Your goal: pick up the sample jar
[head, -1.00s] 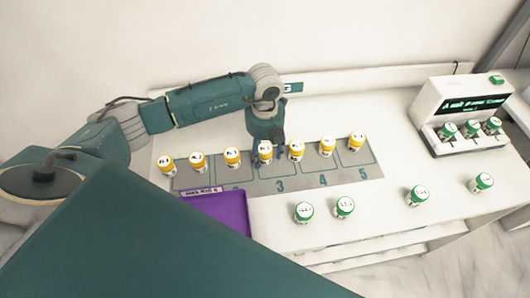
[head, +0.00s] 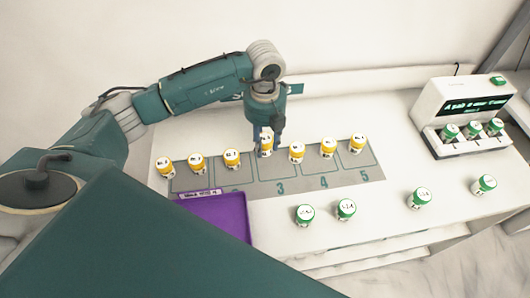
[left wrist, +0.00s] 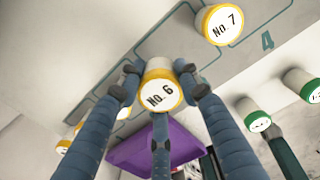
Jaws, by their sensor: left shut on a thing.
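My left gripper (head: 265,143) is shut on a white sample jar with a yellow lid (head: 266,136). In the left wrist view the gripper (left wrist: 158,80) has its fingers around this jar (left wrist: 160,88), whose lid reads No. 6. The jar looks upright and seems raised a little above the grey numbered mat (head: 335,178). Other yellow-lidded jars stand in a row to both sides; the closest on the right (head: 296,152) reads No. 7 in the left wrist view (left wrist: 220,25).
A purple tray (head: 222,215) lies at the front left of the counter. Several green-lidded jars, one of them here (head: 346,208), stand along the front. A white device (head: 465,110) with a display holds 3 green-lidded jars at the back right. The counter between is clear.

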